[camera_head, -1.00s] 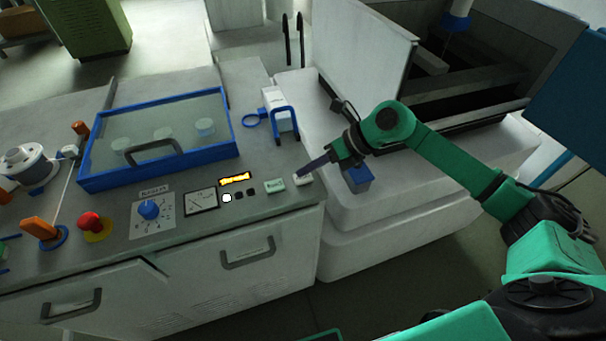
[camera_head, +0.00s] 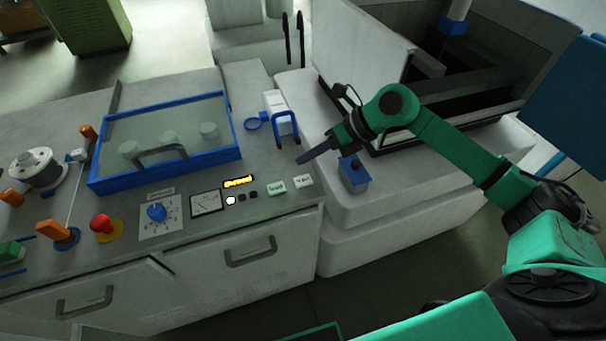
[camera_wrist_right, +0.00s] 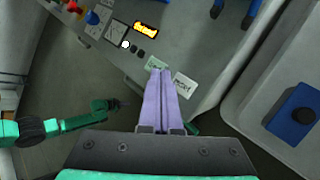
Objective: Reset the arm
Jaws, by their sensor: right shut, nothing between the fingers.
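My right gripper (camera_head: 300,161) is shut and empty. It hangs just behind the white button (camera_head: 303,181) at the panel's right end, apart from it in the head view. In the right wrist view its lilac fingers (camera_wrist_right: 159,72) lie together, with the green button (camera_wrist_right: 157,62) at their tips and the white button (camera_wrist_right: 185,86) to their right. The green button also shows in the head view (camera_head: 277,188). My left arm shows in the right wrist view, with its gripper (camera_wrist_right: 116,104) small and dark, jaws unclear.
The control panel (camera_head: 120,260) carries a lit orange display (camera_head: 238,181), a dial (camera_head: 157,211), a red emergency knob (camera_head: 102,224) and a blue-framed glass lid (camera_head: 165,178). A blue box (camera_head: 353,178) sits on the white machine ledge below my right wrist.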

